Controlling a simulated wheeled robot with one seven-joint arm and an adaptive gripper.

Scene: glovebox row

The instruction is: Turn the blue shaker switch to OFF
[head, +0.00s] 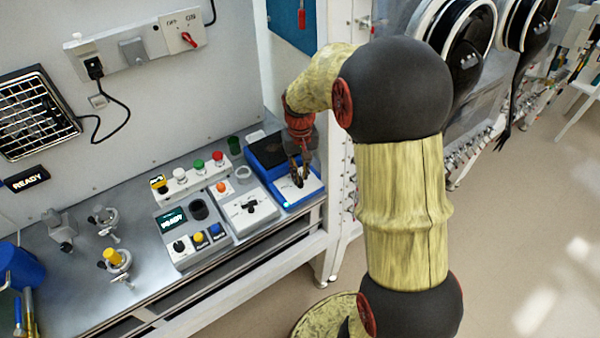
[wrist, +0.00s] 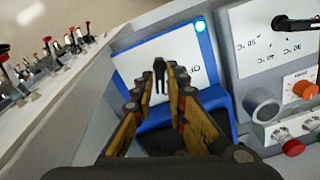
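The blue shaker (head: 268,152) stands at the right end of the bench, with a white sloped front panel (head: 307,187). In the wrist view the panel (wrist: 143,57) has a blue border, and a black switch lever (wrist: 160,70) stands out from it. Lettering beside the lever is partly covered by a finger, so I cannot read the setting. My gripper (head: 298,178) is over the panel. In the wrist view my gripper (wrist: 157,92) is open, with fingers apart on either side of the lever's line. I cannot tell whether either finger touches it.
A control box with a READY display (head: 172,220) stands farther left. A cabinet side wall (wrist: 75,125) is close beside the shaker. A lit dot (wrist: 200,26) shows on the panel corner.

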